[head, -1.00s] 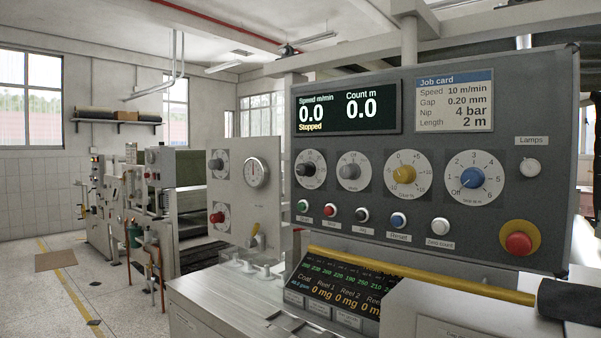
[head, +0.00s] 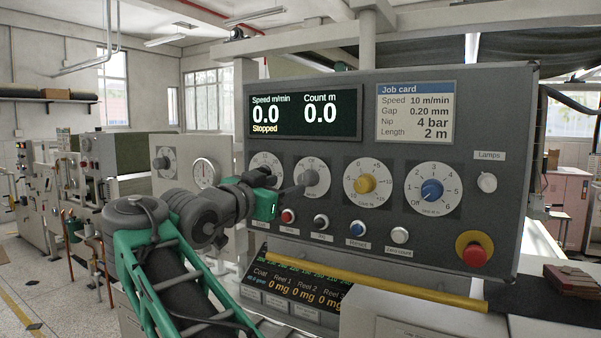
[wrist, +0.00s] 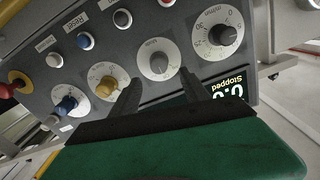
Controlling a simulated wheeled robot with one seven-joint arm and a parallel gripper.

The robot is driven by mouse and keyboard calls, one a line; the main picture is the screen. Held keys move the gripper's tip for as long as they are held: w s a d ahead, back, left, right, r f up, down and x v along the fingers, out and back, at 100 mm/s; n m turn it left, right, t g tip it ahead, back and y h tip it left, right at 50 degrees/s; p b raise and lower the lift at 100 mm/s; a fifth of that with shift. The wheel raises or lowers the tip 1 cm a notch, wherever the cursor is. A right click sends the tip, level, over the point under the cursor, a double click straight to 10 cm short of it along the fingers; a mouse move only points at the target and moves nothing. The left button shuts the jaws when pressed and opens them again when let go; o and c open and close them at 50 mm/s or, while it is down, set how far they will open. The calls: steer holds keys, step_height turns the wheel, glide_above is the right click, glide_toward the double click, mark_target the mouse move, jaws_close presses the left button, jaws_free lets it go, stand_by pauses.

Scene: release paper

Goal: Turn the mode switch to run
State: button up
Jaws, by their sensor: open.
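The mode switch (head: 309,178) is a grey knob on a pale round dial, on the sloping grey panel between the speed dial and the yellow-knobbed dial. The display above reads "Stopped". In the wrist view the panel appears upside down, and the mode switch (wrist: 159,64) lies just beyond and between my fingertips. My gripper (head: 288,190) is in front of the panel at the mode switch, with its dark fingers pointing at it. In the wrist view my gripper (wrist: 161,82) is open, with nothing held. I cannot tell whether a finger touches the knob. The switch's lettering is too small to read.
The yellow knob (head: 365,184) and black speed knob (wrist: 222,35) flank the switch closely. Below is a row of push buttons, including the red one (head: 288,216). A red emergency button (head: 473,253) sits lower right. A yellow bar (head: 370,282) runs below the panel.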

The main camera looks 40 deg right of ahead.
mark_target(303, 180)
steer(key=p+x, duration=0.2)
steer(key=x, duration=0.5)
steer(key=shift+d+f, duration=0.1)
steer(key=shift+d, duration=0.25)
steer(key=shift+c, duration=0.2)
jaws_close()
